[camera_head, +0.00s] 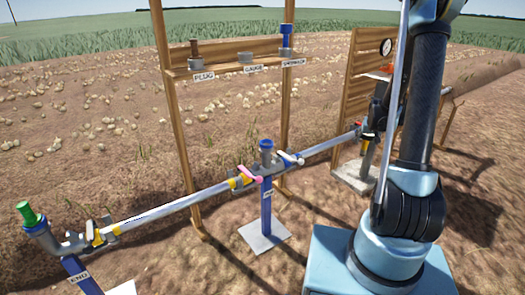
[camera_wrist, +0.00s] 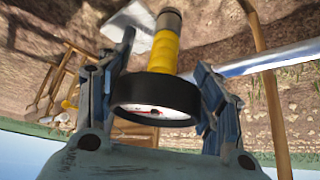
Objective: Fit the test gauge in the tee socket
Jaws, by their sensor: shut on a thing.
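My gripper (camera_wrist: 165,72) is shut on the test gauge (camera_wrist: 154,98), its fingers on either side. The gauge has a black rim, a white dial and a yellow body with a grey end pointing to the top of the upside-down wrist view. The end is free, touching no socket that I can see. In the head view, a grey upright socket (camera_head: 266,145), apparently the tee socket, tops the middle blue post, with no gauge in it.
A wooden shelf (camera_head: 225,69) stands behind the pipe (camera_head: 170,208), with an empty-looking gauge holder (camera_head: 246,58). A green-topped end fitting (camera_head: 35,222) is at left. Lever valves flank the middle post. A slatted board (camera_head: 358,72) stands at right; a white dial (camera_head: 386,47) shows before it.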

